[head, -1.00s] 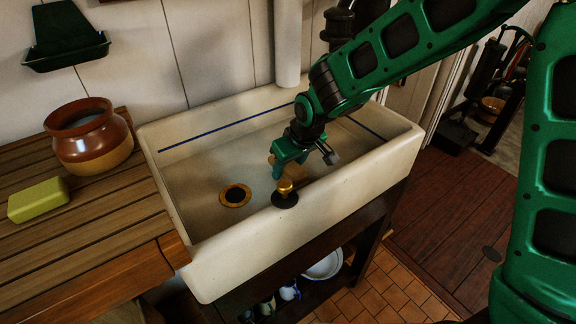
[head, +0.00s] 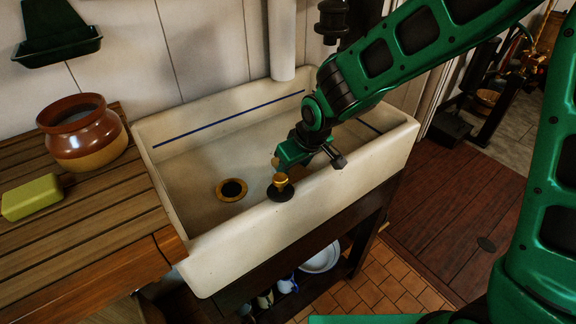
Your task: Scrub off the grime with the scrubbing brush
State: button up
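My gripper (head: 296,158) is low inside the white sink (head: 222,262), near its front wall and to the right of the drain. The arm comes in from the upper right. A small tan bit (head: 275,161) shows at the left of the gripper; I cannot tell whether it is part of the scrubbing brush. No brush can be made out clearly, and the gripper hides the sink floor behind it. I cannot tell whether the fingers are open or shut. No grime patch is clear in this view.
A brass-topped black plug (head: 281,187) is at the sink's front rim. The drain (head: 231,190) is open. A brown jar (head: 84,135) and yellow-green block (head: 32,197) stand on the slatted wooden counter (head: 95,215). A green wall holder (head: 58,45) hangs above. Crockery sits below.

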jog(key=shift+s+d+f, duration=0.1)
jog(key=shift+s+d, duration=1.05)
jog(key=shift+s, duration=0.3)
jog(key=shift+w+d, duration=0.55)
jog(key=shift+d, duration=0.3)
jog(key=shift+w+a, duration=0.8)
jog(key=shift+w, duration=0.2)
jog(key=shift+w+a, duration=0.75)
jog(key=shift+w, duration=0.25)
jog(key=shift+w+a, duration=0.8)
jog(key=shift+w, duration=0.2)
jog(key=shift+w+d, duration=0.6)
jog(key=shift+d, duration=0.15)
jog(key=shift+s+d, duration=0.6)
jog(key=shift+s, duration=0.2)
jog(key=shift+s+d, duration=0.6)
jog(key=shift+s, duration=0.15)
jog(key=shift+s+d, duration=0.1)
jog(key=shift+s+d, duration=0.55)
jog(key=shift+s, duration=0.15)
jog(key=shift+s+d, duration=0.5)
jog(key=shift+s, duration=0.2)
